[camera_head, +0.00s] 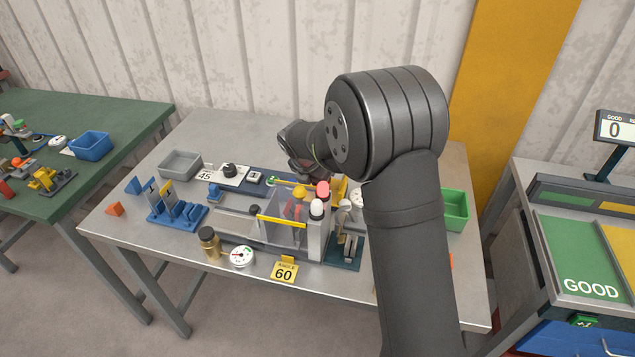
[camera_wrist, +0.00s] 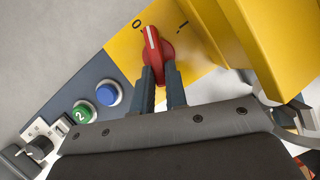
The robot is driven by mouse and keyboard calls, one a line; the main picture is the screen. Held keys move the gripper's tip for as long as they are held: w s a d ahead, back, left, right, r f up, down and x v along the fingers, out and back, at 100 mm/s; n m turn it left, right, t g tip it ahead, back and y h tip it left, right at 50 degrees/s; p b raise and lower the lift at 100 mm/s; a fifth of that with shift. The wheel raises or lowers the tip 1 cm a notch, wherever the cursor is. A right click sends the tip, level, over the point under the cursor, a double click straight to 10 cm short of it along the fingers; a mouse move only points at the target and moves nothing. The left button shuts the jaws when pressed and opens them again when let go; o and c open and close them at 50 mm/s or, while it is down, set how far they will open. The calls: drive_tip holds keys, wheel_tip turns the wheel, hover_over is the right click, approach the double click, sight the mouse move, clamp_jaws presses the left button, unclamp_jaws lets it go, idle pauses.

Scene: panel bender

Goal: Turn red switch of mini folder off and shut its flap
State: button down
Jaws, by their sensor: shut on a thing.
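The red switch (camera_wrist: 155,45) is a knob with a white line, on a yellow plate (camera_wrist: 124,48) marked O at left and I at right. Its line points up and slightly left, nearer the O. My gripper (camera_wrist: 163,76) is shut on the knob's near end in the wrist view. In the head view the knob and fingertips are hidden behind my wrist (camera_head: 298,145). The mini folder (camera_head: 232,226) stands on the grey table. It carries a clear panel with a yellow bar (camera_head: 282,221). A large yellow part (camera_wrist: 270,40) rises right of the knob; I cannot tell whether it is the flap.
A blue button (camera_wrist: 109,93) and a green button (camera_wrist: 84,112) lie left of the knob. A brass jar (camera_head: 210,243), a gauge (camera_head: 242,256) and a sign marked 60 (camera_head: 285,271) stand in front. A green bin (camera_head: 456,210) is at right.

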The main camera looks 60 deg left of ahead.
drive_tip(key=c, duration=1.4)
unclamp_jaws()
drive_tip(key=shift+c, duration=0.2)
drive_tip(key=v, duration=1.7)
drive_tip(key=shift+s+r, duration=0.15)
drive_tip(key=shift+s, duration=0.05)
